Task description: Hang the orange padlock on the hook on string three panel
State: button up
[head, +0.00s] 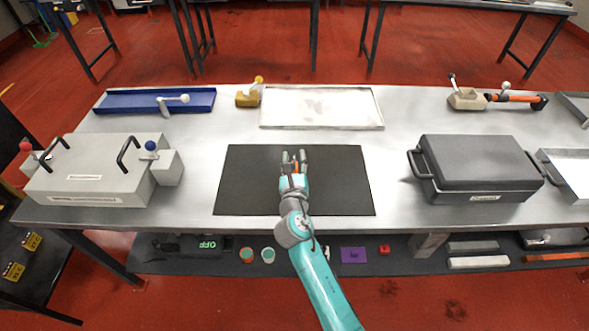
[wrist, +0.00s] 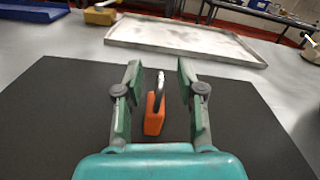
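In the head view my gripper (head: 293,158) is over the middle of the mat (head: 240,180), and a small bit of orange shows between the fingers. I cannot make out the hook or a string three panel in either view.
A shallow pale tray (head: 320,107) lies behind the mat. A grey box with black handles (head: 90,172) stands at the left, a dark lidded case (head: 478,168) at the right. A blue tray (head: 130,101) lies at the back left.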

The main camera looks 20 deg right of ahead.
grip_shut()
dwell(0.4)
